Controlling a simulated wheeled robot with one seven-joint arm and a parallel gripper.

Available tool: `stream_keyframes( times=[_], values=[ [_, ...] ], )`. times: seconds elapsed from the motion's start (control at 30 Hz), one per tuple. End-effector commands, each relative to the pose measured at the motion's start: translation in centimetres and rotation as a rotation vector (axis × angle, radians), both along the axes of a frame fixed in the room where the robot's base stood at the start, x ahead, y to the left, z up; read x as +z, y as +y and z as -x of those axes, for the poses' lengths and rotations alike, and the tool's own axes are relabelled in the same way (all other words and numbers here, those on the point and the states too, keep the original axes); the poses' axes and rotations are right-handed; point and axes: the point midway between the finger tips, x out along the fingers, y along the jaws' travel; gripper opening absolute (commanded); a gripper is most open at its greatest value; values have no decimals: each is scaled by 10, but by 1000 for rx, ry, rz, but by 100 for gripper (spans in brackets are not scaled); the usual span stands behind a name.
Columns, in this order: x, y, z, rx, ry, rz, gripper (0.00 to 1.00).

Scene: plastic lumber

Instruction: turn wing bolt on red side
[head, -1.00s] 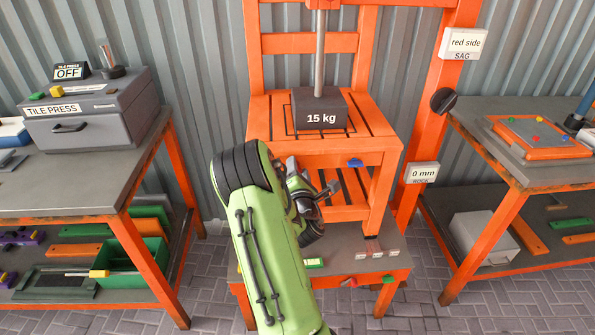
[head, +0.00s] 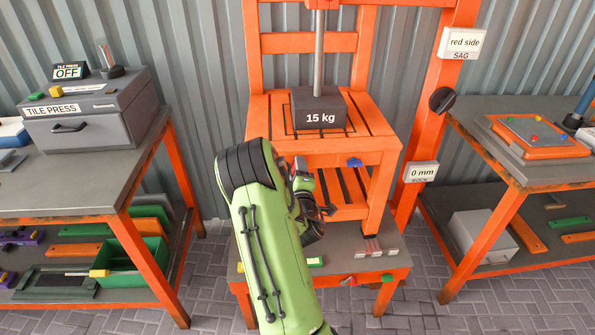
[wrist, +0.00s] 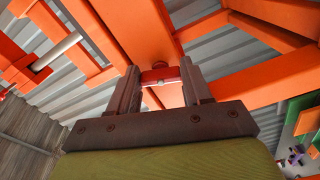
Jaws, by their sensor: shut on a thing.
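My gripper (wrist: 159,72) is shut on the red wing bolt (wrist: 160,76), which shows between its two fingers in the wrist view, against an orange beam. In the head view my gripper (head: 302,172) is at the front left of the orange chair-like frame (head: 375,150), mostly behind my green arm, and the red bolt is hidden there. A blue wing bolt (head: 355,162) sits on the front rail to the right, apart from my gripper. A sign (head: 463,43) reads "red side SAG"; a lower sign (head: 422,172) reads "0 mm ROCK".
A dark 15 kg weight (head: 318,108) rests on the seat under a grey rod (head: 319,50). A platform (head: 365,266) lies below the frame. Side tables stand left (head: 60,195) with a tile press (head: 90,110) and right (head: 500,165). A black knob (head: 442,100) is on the right post.

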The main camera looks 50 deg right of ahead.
Motion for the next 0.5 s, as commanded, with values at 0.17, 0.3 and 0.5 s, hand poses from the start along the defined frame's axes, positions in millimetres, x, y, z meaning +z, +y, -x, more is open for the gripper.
stream_keyframes(
  times=[0.17,0.3,0.5],
  values=[
    [-2,0,0,-1,-125,-114,18],
    [-2,1,0,-1,-225,-203,18],
    [-3,1,0,-2,-368,-328,18]
  ],
)
